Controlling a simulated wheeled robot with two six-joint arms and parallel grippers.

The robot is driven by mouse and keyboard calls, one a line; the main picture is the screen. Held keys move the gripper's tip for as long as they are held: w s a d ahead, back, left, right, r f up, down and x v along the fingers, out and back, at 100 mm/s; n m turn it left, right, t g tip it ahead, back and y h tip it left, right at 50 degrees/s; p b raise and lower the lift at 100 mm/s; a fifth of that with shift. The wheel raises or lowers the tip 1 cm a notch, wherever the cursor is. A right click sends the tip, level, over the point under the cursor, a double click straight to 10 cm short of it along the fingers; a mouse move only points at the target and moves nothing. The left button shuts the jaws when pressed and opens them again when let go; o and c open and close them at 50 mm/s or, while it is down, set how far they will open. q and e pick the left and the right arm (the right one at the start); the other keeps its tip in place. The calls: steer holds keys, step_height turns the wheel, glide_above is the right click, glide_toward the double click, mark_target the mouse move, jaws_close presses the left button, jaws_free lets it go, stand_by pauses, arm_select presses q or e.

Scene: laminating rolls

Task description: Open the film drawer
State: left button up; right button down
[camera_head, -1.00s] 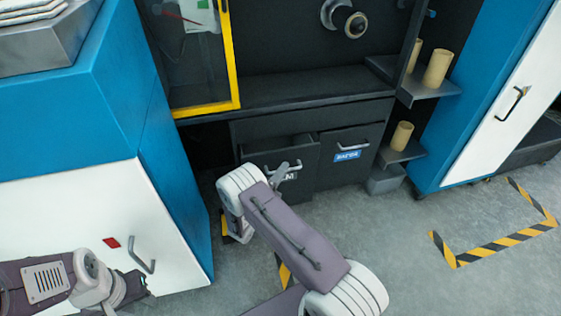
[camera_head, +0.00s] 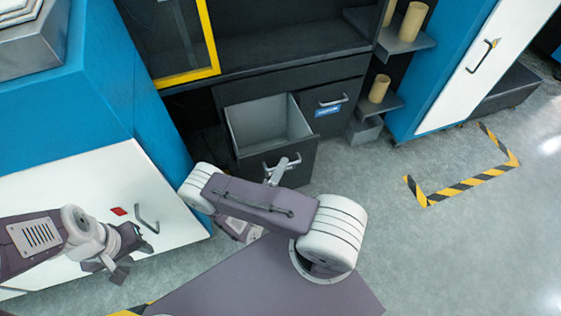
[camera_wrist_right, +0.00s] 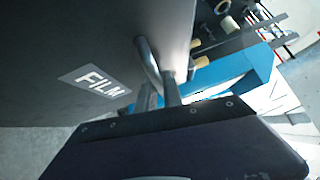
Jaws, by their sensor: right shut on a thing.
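The film drawer (camera_head: 240,135) is pulled out from the dark cabinet, and its grey inside looks empty. Its front carries a FILM label (camera_wrist_right: 104,84) in the right wrist view. My right gripper (camera_head: 282,168) is shut on the drawer's handle (camera_wrist_right: 149,62) at the front panel; it also shows in the right wrist view (camera_wrist_right: 162,90). My left gripper (camera_head: 112,265) hangs at the lower left, in front of the white door of the blue cabinet, away from the drawer. Whether its jaws are open is not clear.
A second drawer (camera_head: 330,106) with a blue label is closed to the right. Cardboard rolls (camera_head: 379,88) stand on side shelves. A white door with a handle (camera_head: 147,220) is at the left. Floor with striped tape (camera_head: 465,183) is free at the right.

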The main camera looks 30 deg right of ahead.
steer(key=c, duration=1.5)
jaws_free()
steer(key=p+v, duration=0.2)
steer(key=v, duration=0.7)
